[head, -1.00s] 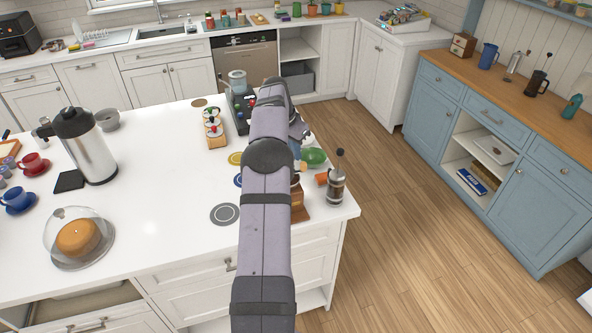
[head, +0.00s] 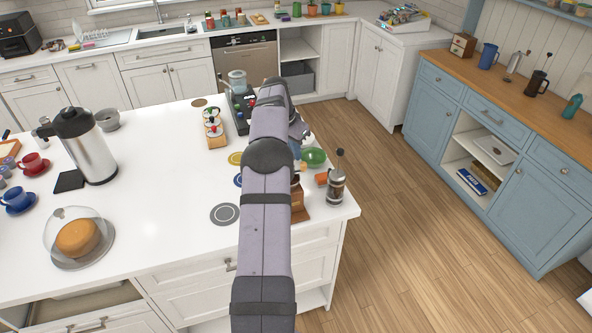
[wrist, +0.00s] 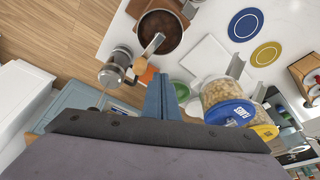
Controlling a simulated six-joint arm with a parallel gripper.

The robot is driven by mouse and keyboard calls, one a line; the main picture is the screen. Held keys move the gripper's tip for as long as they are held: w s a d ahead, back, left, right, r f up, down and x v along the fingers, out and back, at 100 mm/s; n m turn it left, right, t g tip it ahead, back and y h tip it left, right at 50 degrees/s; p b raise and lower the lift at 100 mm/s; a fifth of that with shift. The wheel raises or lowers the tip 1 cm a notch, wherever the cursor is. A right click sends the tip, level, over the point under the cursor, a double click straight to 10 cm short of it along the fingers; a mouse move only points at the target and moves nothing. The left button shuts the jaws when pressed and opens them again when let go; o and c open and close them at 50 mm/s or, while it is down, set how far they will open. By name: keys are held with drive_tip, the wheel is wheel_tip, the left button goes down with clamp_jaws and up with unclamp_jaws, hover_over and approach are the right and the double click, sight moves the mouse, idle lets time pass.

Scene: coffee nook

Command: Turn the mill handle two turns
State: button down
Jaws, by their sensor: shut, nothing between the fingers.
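The mill shows as a brown wooden base (head: 299,208) near the island's right front corner, mostly hidden behind my arm in the head view. In the wrist view its round dark top (wrist: 168,24) is at the upper middle. A light wooden knob (wrist: 153,44), which looks like the handle's grip, stands at the near edge of that top. My gripper (wrist: 165,80) is shut and empty, with its fingertips below the knob in the picture and apart from it. In the head view the fingers are mostly hidden by my arm.
A glass press (head: 336,188) stands close right of the mill, by the island edge; an orange block (head: 321,179) and a green bowl (head: 314,157) are near. In the wrist view, a blue-lidded jar (wrist: 222,100) stands right of my fingers. The island's middle is clear.

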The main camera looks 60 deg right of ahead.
drive_tip(key=shift+f, duration=0.1)
drive_tip(key=shift+f+b, duration=0.9)
drive_tip(key=shift+f, duration=0.75)
